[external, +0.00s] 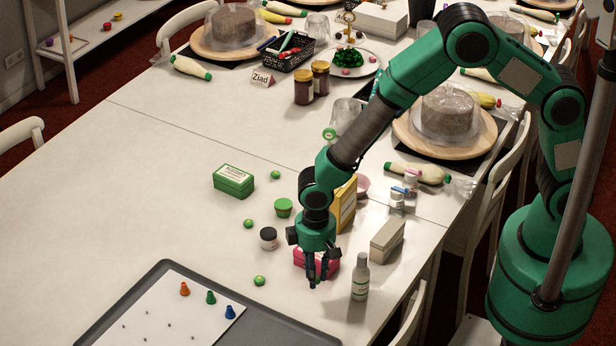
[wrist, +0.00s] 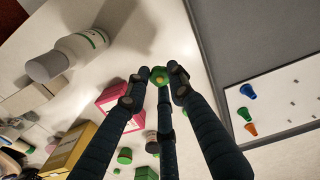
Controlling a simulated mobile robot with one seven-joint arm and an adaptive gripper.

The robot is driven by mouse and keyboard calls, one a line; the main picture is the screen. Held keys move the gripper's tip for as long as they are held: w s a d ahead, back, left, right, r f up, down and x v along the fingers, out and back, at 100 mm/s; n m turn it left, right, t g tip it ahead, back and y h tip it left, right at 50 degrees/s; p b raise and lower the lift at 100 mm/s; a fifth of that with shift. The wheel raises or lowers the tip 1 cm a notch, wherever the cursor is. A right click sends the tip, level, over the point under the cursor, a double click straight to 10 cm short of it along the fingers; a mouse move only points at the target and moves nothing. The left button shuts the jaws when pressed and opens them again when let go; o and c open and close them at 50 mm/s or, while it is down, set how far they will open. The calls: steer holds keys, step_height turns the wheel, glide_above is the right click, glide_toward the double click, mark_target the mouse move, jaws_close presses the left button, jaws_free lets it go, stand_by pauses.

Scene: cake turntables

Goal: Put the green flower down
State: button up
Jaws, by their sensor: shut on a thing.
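My gripper (external: 318,282) points down over the table, beside a pink box and to the right of the grey tray. In the wrist view its dark fingers (wrist: 160,78) are closed around a small green flower (wrist: 159,75) with a yellowish centre. I cannot make out the held flower in the external view. Whether it touches the tabletop is hard to tell. The grey tray (external: 150,282), with a white sheet (external: 165,315) on it, lies at the lower left; it also shows at the right of the wrist view (wrist: 222,75).
Orange, green and blue cones (external: 210,297) stand on the sheet. Near my gripper are a pink box (external: 303,260), a white bottle (external: 360,278), a dark jar (external: 268,238), a small green round thing (external: 260,281) and a green box (external: 234,181). The table's left part is clear.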

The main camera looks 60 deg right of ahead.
steer(key=w+d+f+p, duration=0.2)
steer(key=w+d, duration=1.7)
steer(key=d, duration=0.2)
steer(key=w+d+f, duration=0.1)
steer(key=w+d, duration=0.1)
steer(key=d, duration=0.8)
steer(key=w+d+f+p, duration=0.1)
steer(key=w+d, duration=0.2)
steer(key=d, duration=0.8)
steer(key=w+d, duration=0.2)
steer(key=d, duration=0.8)
steer(key=shift+w+d+f, duration=0.15)
steer(key=shift+d+f, duration=0.1)
steer(key=shift+f, duration=0.15)
steer(key=b, duration=0.1)
glide_above(294, 153)
steer(key=shift+w+f, duration=0.1)
steer(key=shift+f, duration=0.65)
steer(key=shift+f, duration=0.1)
